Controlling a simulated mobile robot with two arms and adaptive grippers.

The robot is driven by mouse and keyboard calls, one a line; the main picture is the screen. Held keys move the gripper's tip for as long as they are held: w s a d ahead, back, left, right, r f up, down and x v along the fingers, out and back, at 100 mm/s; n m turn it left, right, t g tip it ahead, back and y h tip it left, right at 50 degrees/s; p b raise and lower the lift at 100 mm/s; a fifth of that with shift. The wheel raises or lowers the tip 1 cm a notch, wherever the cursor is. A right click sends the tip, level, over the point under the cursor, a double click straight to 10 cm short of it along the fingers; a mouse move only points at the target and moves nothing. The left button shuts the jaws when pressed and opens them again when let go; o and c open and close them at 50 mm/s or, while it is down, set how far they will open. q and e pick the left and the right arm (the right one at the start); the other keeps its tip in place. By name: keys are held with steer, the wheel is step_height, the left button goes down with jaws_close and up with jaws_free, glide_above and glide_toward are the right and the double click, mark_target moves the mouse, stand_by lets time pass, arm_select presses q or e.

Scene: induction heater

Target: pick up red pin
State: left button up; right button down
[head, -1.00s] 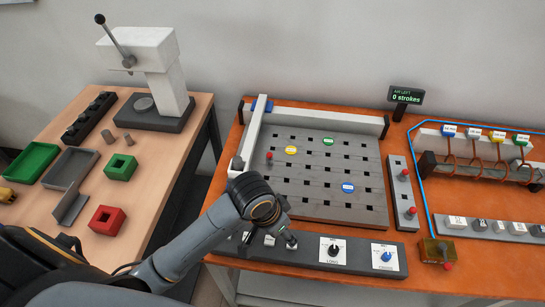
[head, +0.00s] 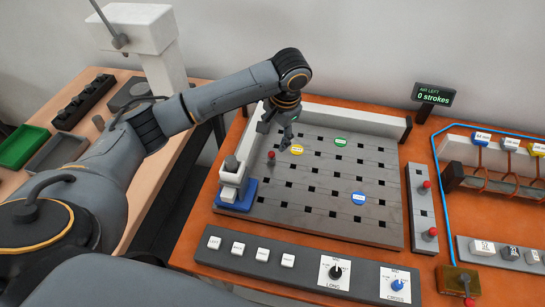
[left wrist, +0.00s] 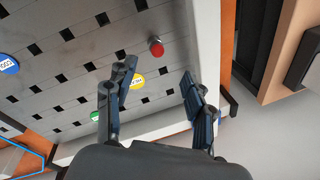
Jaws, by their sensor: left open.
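A red pin (head: 271,158) stands on the left part of the grey slotted board (head: 320,215). It also shows in the left wrist view as a round red head (left wrist: 156,46). My left gripper (head: 274,136) is over the board's back left part, close behind the pin in the picture. In the left wrist view my left gripper (left wrist: 157,78) is open, its fingers apart with nothing between them; the pin appears beyond the fingertips. Two more red pins, one farther back (head: 427,185) and one nearer (head: 432,232), stand on a narrow grey strip (head: 421,208). My right gripper is not in view.
Yellow (head: 297,149), green (head: 341,142) and blue (head: 358,198) discs lie on the board. A white block on a blue base (head: 238,195) stands at its front left. A control panel (head: 308,269) lies in front. White rails border the board.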

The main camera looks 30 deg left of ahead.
mark_target(273, 153)
arm_select(q)
steer(key=f, duration=0.4)
steer(key=shift+w+a, duration=0.1)
steer(key=shift+a, duration=0.25)
steer(key=shift+f+p, duration=0.3)
steer(key=shift+f, duration=0.15)
step_height(273, 153, down, 4)
steer(key=shift+r+p, duration=0.2)
steer(key=shift+p, duration=0.3)
steer(key=shift+w+a+f, duration=0.1)
steer(key=shift+f, duration=0.4)
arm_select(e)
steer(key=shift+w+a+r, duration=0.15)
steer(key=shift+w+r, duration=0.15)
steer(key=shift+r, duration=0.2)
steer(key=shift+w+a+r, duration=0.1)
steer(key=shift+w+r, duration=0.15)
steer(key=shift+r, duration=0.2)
arm_select(q)
jaws_close()
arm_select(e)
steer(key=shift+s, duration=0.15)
